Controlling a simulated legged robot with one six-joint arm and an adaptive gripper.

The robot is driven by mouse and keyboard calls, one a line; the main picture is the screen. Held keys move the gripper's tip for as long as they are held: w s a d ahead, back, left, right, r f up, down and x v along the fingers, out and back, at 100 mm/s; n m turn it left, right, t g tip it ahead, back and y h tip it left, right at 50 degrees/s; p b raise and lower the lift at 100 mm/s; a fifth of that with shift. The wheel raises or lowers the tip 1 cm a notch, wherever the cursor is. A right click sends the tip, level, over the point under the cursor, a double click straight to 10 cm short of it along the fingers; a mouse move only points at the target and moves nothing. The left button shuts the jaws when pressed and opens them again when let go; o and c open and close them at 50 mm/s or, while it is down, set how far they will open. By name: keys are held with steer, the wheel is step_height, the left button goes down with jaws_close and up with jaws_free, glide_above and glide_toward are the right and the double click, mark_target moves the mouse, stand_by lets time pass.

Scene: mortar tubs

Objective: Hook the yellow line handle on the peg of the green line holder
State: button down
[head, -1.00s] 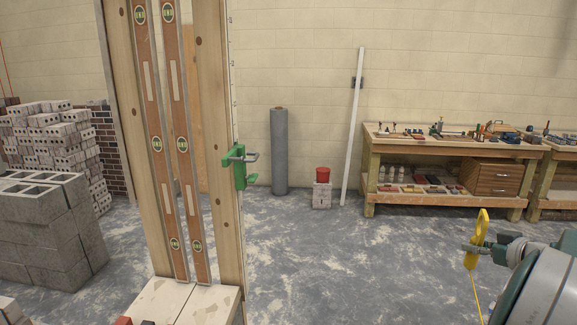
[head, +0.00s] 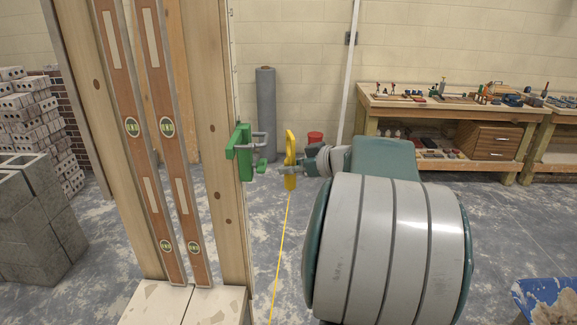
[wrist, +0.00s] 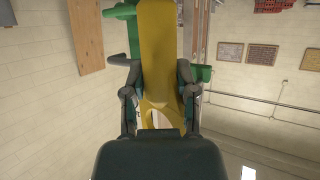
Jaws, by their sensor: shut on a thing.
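The green line holder (head: 244,153) is fixed to the right edge of the wooden post, with a grey metal peg (head: 259,138) sticking out to the right. My gripper (head: 287,170) is shut on the yellow line handle (head: 291,150), which stands upright just right of the peg, with a small gap in the head view. A yellow line runs down from the handle. In the wrist view the handle (wrist: 158,45) lies between my fingers (wrist: 157,90) and covers much of the green holder (wrist: 122,12) behind it.
Two brown spirit levels (head: 150,130) stand against the wooden post (head: 215,150) on a pale block base. Behind are a grey roll (head: 265,115), a red-topped item (head: 315,138) and a workbench (head: 450,110). Grey blocks (head: 30,220) stand left.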

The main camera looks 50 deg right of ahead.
steer(key=shift+w+a+f, duration=0.1)
steer(key=shift+w+a, duration=0.3)
steer(key=shift+w, duration=0.2)
steer(key=w+a+f, duration=0.1)
steer(key=w+a, duration=0.5)
steer(key=w, duration=0.1)
steer(key=shift+f, duration=0.35)
stand_by(0.8)
stand_by(0.5)
steer(key=shift+c, duration=1.6)
jaws_free()
steer(key=o, duration=0.3)
